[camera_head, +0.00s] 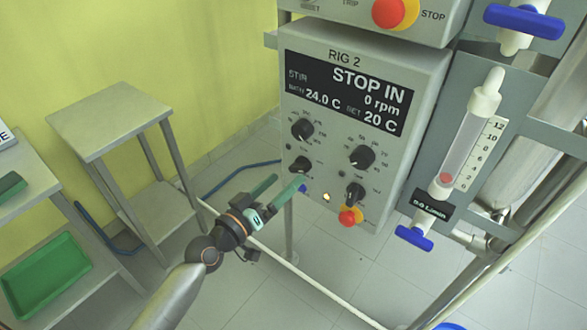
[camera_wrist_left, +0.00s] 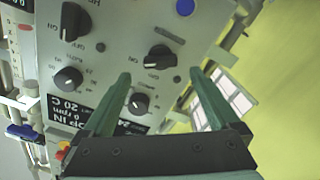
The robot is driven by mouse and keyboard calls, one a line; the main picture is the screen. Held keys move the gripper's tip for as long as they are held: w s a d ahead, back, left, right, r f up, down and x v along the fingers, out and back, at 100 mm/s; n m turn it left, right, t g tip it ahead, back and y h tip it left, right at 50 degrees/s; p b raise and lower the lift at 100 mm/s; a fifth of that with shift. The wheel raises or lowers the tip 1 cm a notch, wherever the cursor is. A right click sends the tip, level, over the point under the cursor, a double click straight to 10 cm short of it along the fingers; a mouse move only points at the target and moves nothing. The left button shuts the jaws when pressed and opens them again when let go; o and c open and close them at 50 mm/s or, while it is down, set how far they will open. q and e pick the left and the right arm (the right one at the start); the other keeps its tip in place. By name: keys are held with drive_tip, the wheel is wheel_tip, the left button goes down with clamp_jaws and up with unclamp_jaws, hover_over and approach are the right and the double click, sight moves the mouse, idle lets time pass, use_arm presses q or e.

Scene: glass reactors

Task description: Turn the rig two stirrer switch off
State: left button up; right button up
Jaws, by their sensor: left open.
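The RIG 2 control box (camera_head: 325,170) faces me, and its dark display (camera_head: 345,93) reads "STOP IN", "0 rpm", "24.0 C" and "20 C". A small black switch knob (camera_head: 300,163) sits low on the panel's left side. It also shows in the left wrist view (camera_wrist_left: 160,57), with an ON/OFF label beside it and its pointer lying across the picture. My left gripper (camera_head: 289,180) is open in front of the panel's lower left. In the left wrist view its green fingers (camera_wrist_left: 160,75) stand either side of the switch, apparently without touching it. My right gripper is out of view.
Other knobs (camera_head: 362,155) and a red-yellow stop button (camera_head: 350,215) share the panel. A flow meter (camera_head: 470,130) with blue valves stands to the right. A metal stand (camera_head: 110,120) and a green tray (camera_head: 45,275) are at left.

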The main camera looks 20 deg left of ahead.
sight(295, 171)
use_arm(q)
drive_tip(key=shift+x, duration=2.4)
drive_tip(key=c, duration=1.4)
drive_tip(key=shift+n, duration=0.4)
drive_tip(key=shift+n+p, duration=0.3)
drive_tip(key=shift+n, duration=0.3)
drive_tip(key=n, duration=0.3)
drive_tip(key=shift+a+f+n, duration=0.1)
drive_tip(key=shift+n, duration=0.2)
drive_tip(key=n+p, duration=0.1)
drive_tip(key=n, duration=0.5)
drive_tip(key=shift+f, duration=0.1)
drive_tip(key=shift+n, duration=0.3)
